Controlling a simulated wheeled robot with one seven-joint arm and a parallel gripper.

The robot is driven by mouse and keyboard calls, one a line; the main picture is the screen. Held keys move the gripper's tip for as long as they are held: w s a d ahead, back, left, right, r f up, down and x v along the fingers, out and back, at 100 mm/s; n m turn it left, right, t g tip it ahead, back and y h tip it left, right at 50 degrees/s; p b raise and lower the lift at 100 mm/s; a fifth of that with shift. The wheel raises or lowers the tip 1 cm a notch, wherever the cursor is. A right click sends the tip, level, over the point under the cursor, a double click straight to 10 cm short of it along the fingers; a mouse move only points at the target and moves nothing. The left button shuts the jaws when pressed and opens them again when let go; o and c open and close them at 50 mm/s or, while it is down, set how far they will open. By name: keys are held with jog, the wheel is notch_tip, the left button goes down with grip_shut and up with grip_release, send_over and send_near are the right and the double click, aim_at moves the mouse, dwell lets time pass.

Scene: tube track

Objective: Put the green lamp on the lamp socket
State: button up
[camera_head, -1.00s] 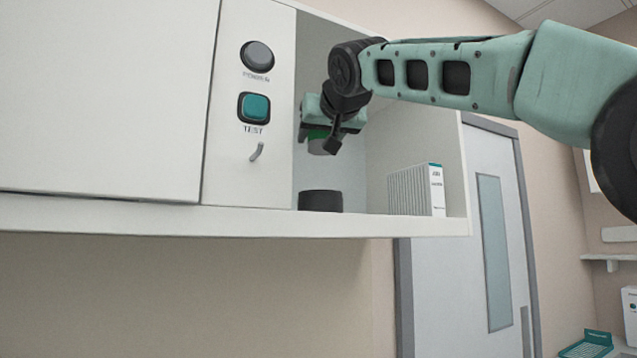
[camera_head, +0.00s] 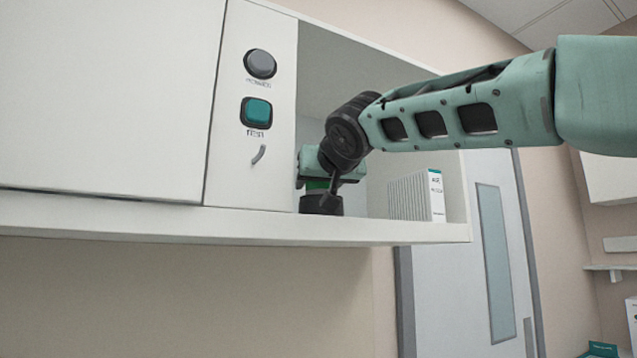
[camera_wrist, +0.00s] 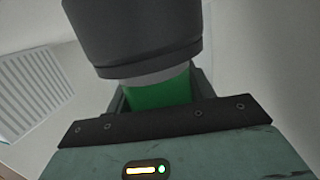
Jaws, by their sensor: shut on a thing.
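The black round lamp socket (camera_head: 312,208) stands on the floor of the open cabinet compartment. In the wrist view the socket (camera_wrist: 135,35) fills the top middle. My gripper (camera_head: 325,190) is low in the compartment, right at the socket, and partly covers it. It is shut on the green lamp (camera_wrist: 160,92), with one finger on each side. The lamp shows as a small green patch (camera_head: 316,185) in the head view. Its grey base meets the socket's rim in the wrist view. I cannot tell how deep the base sits in it.
A white ribbed box (camera_head: 415,195) stands to the right inside the compartment. The left panel carries a grey power knob (camera_head: 260,64), a teal test button (camera_head: 257,113) and a small lever (camera_head: 259,155). The cabinet's front edge (camera_head: 240,225) runs below.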

jog(key=shift+f, duration=0.15)
jog(key=o, duration=1)
jog(key=b+v, duration=0.5)
jog(key=v, duration=0.7)
